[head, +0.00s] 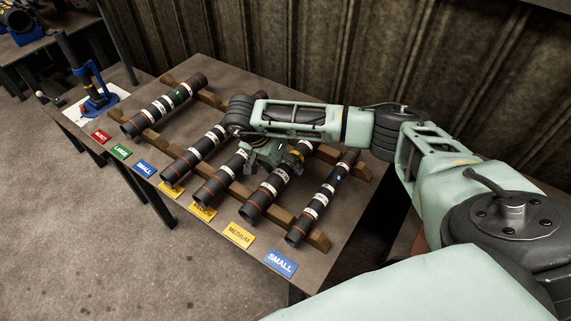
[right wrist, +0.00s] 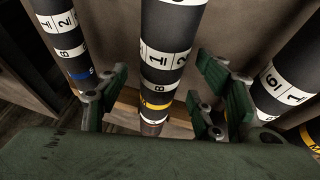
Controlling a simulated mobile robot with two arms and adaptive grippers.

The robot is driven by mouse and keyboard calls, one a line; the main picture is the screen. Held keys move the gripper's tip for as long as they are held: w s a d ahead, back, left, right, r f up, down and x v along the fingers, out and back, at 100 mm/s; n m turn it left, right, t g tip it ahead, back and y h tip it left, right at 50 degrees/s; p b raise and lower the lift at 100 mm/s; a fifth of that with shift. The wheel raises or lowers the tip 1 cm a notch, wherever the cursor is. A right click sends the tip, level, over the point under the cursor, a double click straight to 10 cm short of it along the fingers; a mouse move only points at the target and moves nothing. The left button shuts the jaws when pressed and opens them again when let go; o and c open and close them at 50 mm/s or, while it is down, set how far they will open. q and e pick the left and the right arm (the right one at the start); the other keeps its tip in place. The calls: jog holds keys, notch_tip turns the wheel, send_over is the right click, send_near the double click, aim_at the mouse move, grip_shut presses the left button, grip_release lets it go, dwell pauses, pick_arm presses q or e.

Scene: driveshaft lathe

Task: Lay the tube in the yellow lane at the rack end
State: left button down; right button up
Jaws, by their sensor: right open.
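Several dark tubes with white number labels lie side by side across wooden rails on the table. One tube with a yellow band (head: 268,196) lies over a yellow MEDIUM card (head: 239,235). My right gripper (head: 266,157) is over the far part of the tubes. In the right wrist view my right gripper (right wrist: 158,98) is open, its fingers on either side of the yellow-banded tube (right wrist: 167,50), with gaps visible. The tube still rests on the rail. Other tubes lie close by: a blue-banded one (right wrist: 65,38) and another (right wrist: 286,82). My left gripper is not in view.
Other yellow cards (head: 204,212) and blue SMALL (head: 281,262), green LARGE (head: 121,151) and red REJECT (head: 101,136) cards line the table's front edge. A blue stand (head: 95,92) holds an upright dark rod at the left. A corrugated wall (head: 300,45) is behind.

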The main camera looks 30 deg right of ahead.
jog(key=v, duration=1.1)
jog(key=shift+w+a, duration=0.1)
